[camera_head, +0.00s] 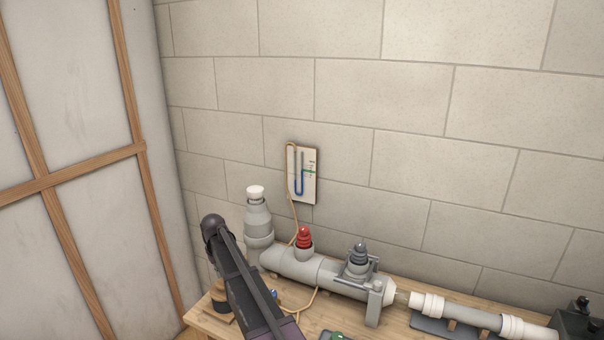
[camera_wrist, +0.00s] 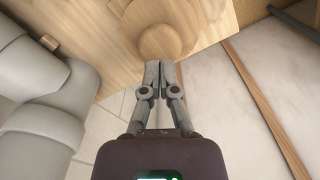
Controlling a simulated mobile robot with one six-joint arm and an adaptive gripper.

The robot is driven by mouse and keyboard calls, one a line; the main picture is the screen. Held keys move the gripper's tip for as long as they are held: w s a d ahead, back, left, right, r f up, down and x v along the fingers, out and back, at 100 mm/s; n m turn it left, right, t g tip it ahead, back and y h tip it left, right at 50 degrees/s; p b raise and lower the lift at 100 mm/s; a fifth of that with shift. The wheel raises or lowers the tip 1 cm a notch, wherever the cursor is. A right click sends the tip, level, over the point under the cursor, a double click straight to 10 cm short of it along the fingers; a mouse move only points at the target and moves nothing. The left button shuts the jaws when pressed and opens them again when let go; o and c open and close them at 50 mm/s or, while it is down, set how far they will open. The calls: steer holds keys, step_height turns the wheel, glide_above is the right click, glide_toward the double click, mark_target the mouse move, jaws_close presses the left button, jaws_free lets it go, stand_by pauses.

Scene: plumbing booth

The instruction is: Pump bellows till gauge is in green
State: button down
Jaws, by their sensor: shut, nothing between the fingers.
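The gauge (camera_head: 302,174) is a U-tube on a white board on the wall, with blue liquid and a green mark at its right side. The exact liquid level is too small to read. A round wooden piece (camera_head: 219,307), apparently part of the bellows, stands at the bench's left end, partly hidden by my arm. In the wrist view, a round wooden knob (camera_wrist: 162,42) lies just beyond the fingertips. My gripper (camera_wrist: 158,68) is shut and empty, pointing at this knob. Whether it touches the knob is unclear. My arm covers the fingers in the head view.
A grey pipe assembly (camera_head: 297,265) with a red plug (camera_head: 304,237) and a white-capped upright pipe (camera_head: 258,221) runs along the wooden bench (camera_head: 322,312), close to my arm. A thin tan hose (camera_head: 292,212) leads to the gauge. A wood-framed panel (camera_head: 85,130) stands left.

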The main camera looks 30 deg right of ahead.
mark_target(222, 282)
steer(key=shift+f, duration=0.1)
stand_by(0.6)
steer(key=shift+f+b, duration=2.35)
steer(key=shift+b, duration=0.15)
steer(key=shift+r+p, duration=2.5)
steer(key=s+m, duration=0.1)
steer(key=s, duration=2.8)
steer(key=shift+s+d, duration=0.15)
steer(key=shift+d, duration=0.1)
